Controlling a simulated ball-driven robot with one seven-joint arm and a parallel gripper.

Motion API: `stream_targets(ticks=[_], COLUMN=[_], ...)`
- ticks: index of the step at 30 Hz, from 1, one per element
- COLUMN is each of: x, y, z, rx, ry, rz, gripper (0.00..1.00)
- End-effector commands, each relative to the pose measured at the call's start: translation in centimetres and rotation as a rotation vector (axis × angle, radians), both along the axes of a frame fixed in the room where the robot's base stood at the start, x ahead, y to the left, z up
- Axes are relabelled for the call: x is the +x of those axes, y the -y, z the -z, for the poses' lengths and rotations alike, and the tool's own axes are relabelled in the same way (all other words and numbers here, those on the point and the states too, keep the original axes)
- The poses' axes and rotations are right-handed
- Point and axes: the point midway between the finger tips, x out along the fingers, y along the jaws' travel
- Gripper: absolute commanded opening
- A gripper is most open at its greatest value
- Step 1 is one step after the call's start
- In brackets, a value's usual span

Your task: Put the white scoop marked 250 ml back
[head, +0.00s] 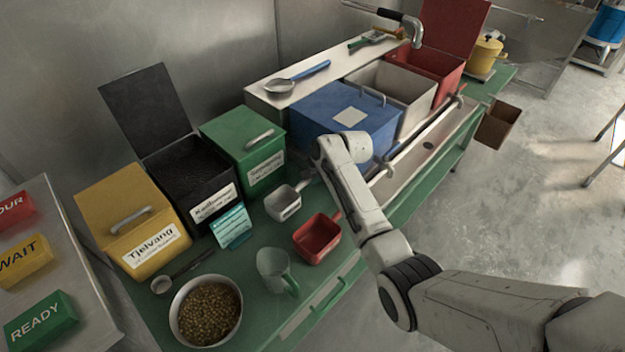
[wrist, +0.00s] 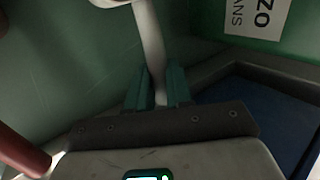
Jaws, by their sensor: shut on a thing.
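The white scoop (head: 287,205) is on or just above the green bench top, in front of the green bin; I cannot tell whether it touches. Its marking is too small to read. Its handle points right, toward my gripper, which is hidden behind my arm in the head view. In the wrist view, the teal fingers of my gripper (wrist: 157,88) are shut on the white scoop's handle (wrist: 150,42). The scoop's bowl is mostly cut off at the top of that view.
A red scoop (head: 318,240) stands close by; its handle (wrist: 24,152) shows in the wrist view. A translucent jug (head: 275,272), a bowl of beans (head: 206,312) and a teal card (head: 231,227) are near. The green bin (head: 240,145) and blue bin (head: 345,122) stand behind.

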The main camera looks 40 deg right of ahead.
Motion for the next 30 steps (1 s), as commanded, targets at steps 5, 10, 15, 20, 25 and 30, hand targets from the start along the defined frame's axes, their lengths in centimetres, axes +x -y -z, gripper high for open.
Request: stream_targets(ticks=[5,10,15,20,25,30], x=[0.0,0.0,0.0,0.0,0.0,0.0], y=[0.0,0.0,0.0,0.0,0.0,0.0], z=[1.6,1.6,1.9,1.9,1.9,1.8], rx=[-0.001,-0.001,0.000,-0.001,-0.001,-0.001], ry=[0.000,0.001,0.001,0.000,0.000,0.000], rz=[0.000,0.000,0.000,-0.001,-0.001,-0.001], gripper=[0.00,0.00,0.00,0.34,0.46,0.46])
